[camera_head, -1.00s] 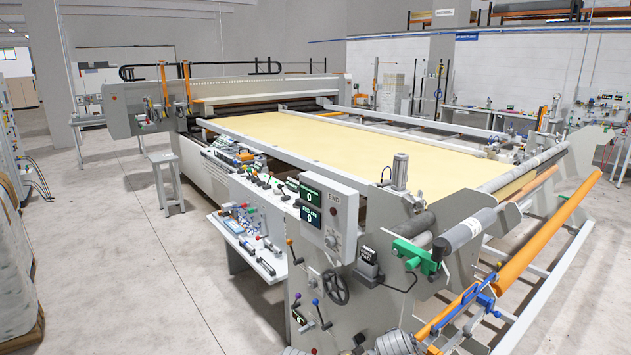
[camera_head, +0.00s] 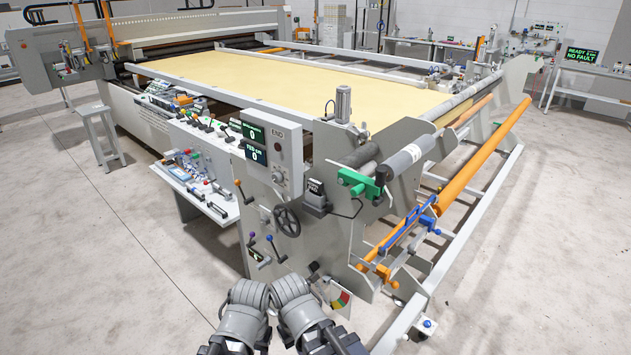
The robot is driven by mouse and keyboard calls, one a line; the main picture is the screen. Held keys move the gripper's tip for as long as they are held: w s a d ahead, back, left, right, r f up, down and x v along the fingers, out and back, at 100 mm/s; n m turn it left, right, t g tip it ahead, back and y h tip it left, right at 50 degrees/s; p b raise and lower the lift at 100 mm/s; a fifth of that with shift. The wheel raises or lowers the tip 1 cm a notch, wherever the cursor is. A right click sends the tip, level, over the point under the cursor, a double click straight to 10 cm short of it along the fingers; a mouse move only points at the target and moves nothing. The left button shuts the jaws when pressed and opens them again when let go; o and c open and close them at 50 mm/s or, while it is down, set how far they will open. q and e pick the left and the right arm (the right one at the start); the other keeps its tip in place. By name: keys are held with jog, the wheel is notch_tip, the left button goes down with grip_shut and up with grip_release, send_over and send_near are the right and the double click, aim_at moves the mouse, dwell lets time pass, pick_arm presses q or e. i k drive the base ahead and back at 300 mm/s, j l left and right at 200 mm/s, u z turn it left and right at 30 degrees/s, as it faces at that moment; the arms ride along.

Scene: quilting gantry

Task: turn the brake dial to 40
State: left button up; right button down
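A small plate with a coloured red, yellow and green scale (camera_head: 341,298) sits low on the near end of the machine, partly hidden by my arm. A dark knob or handle (camera_head: 315,270) is just beside it. I cannot read any number or pointer there, and cannot be sure it is the brake dial. A small round knob (camera_head: 279,178) is on the front of the grey control box (camera_head: 283,146). My two grey arms show folded at the bottom centre, below the machine end. No gripper fingertips can be made out.
A black handwheel (camera_head: 287,220), coloured levers (camera_head: 269,239) and a green clamp (camera_head: 358,182) are on the machine end. A display (camera_head: 254,154) reads 0. An orange roller (camera_head: 478,158) slants along the right. A screen (camera_head: 579,56) reads READY, NO FAULT.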

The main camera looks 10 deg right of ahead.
aim_at(277, 176)
jog(key=i+l, duration=0.15)
jog(key=i, duration=0.4)
jog(key=i+l, duration=0.2)
jog(key=i, duration=0.35)
jog(key=j+u, duration=0.05)
